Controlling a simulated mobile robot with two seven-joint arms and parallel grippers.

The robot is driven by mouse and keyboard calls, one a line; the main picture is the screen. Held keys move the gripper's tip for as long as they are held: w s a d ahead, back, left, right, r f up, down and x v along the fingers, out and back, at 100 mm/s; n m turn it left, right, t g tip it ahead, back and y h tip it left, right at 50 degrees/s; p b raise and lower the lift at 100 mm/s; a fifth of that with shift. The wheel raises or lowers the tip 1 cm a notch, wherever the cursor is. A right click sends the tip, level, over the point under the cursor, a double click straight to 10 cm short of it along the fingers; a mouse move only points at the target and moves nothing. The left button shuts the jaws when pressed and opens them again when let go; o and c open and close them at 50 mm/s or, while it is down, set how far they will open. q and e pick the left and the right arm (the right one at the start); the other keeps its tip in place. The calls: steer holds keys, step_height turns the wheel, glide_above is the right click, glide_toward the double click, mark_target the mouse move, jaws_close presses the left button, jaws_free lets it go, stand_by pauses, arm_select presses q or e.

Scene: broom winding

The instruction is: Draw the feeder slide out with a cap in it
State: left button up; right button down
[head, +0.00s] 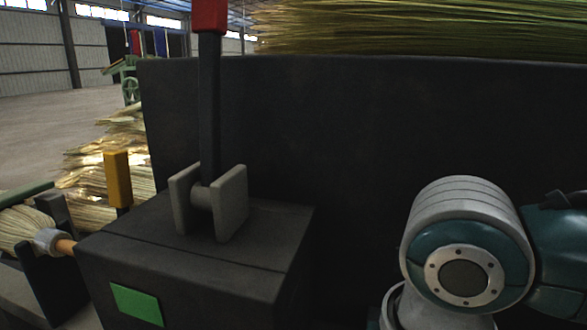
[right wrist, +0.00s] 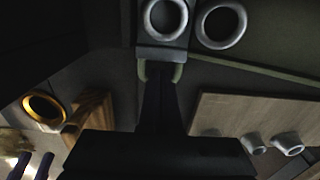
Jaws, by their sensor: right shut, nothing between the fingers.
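In the right wrist view, a pale block (right wrist: 163,54) that looks like the feeder slide holds a pale ring-shaped cap (right wrist: 165,17). A second pale ring (right wrist: 222,24) is just right of it. Below the block is a pale green U-shaped part (right wrist: 178,73), which looks like a handle. My right gripper (right wrist: 160,76) is shut and empty, its dark fingertips between the two sides of this part. Whether they touch it I cannot tell. In the head view my right arm shows at lower right, but neither gripper shows.
A gold ring (right wrist: 43,110) and wooden block (right wrist: 92,114) lie left, a wooden board (right wrist: 235,112) with pale cups (right wrist: 288,143) right. In the head view, a red-topped lever (head: 209,100) stands on a dark box (head: 190,270) before a tall dark panel (head: 380,130).

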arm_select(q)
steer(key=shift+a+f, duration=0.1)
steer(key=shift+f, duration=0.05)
arm_select(e)
steer(key=shift+f, duration=0.2)
stand_by(0.3)
arm_select(q)
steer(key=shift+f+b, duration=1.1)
steer(key=shift+b, duration=0.1)
arm_select(e)
steer(key=shift+f, duration=1.85)
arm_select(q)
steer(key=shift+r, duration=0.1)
arm_select(e)
steer(key=shift+r, duration=0.1)
